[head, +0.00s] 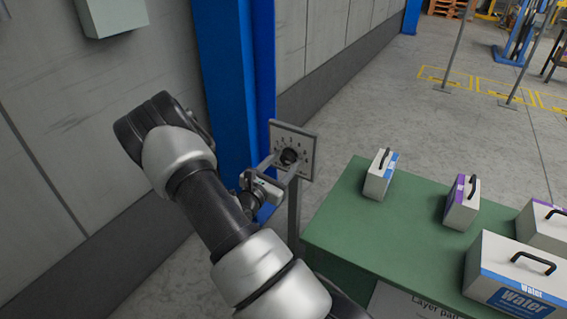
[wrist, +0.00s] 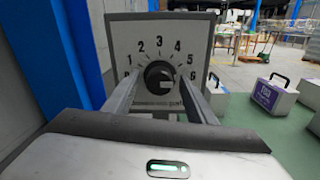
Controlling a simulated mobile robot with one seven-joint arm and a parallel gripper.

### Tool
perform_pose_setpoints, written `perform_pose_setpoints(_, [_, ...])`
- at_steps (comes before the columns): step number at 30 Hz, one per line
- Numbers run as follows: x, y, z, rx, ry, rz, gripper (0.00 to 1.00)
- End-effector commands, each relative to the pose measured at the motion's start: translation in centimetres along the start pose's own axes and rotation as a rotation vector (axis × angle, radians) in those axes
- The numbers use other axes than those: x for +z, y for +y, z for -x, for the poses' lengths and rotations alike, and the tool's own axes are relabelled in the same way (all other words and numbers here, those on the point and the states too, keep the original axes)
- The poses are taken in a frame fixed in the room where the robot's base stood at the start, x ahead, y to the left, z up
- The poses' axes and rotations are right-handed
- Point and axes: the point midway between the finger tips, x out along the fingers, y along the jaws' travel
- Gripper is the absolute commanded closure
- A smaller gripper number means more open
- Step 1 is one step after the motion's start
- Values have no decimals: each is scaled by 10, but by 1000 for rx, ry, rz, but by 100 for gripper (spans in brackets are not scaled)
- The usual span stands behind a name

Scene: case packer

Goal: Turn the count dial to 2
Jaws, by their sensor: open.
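The count dial is a black round knob (wrist: 158,73) on a pale square plate (wrist: 172,32), with numbers in an arc around it. 2 is at upper left of the knob and 3 and 4 are above it. I cannot clearly read where its pointer stands. In the head view the plate (head: 307,139) is on a grey post beside a blue column, and the knob (head: 289,156) shows at its middle. My gripper (head: 280,163) is open, with one finger on each side of the knob. In the wrist view the fingers (wrist: 160,84) reach toward it; contact cannot be told.
A green table (head: 340,215) stands to the right of the dial post, carrying several handled cases, including a blue-labelled one (head: 380,176) and a purple-labelled one (head: 462,204). A blue column (head: 237,80) and grey wall stand behind and left. Open floor lies beyond the table.

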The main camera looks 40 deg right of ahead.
Motion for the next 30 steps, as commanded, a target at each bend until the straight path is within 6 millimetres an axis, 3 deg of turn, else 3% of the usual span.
perform_pose_setpoints(6, [0,0,0,0,0,0,49])
perform_pose_setpoints(14, [0,0,0,0,0,0,90])
perform_pose_setpoints(23, [1,0,0,0,1,36,90])
perform_pose_setpoints(30, [2,2,0,2,5,169,90])
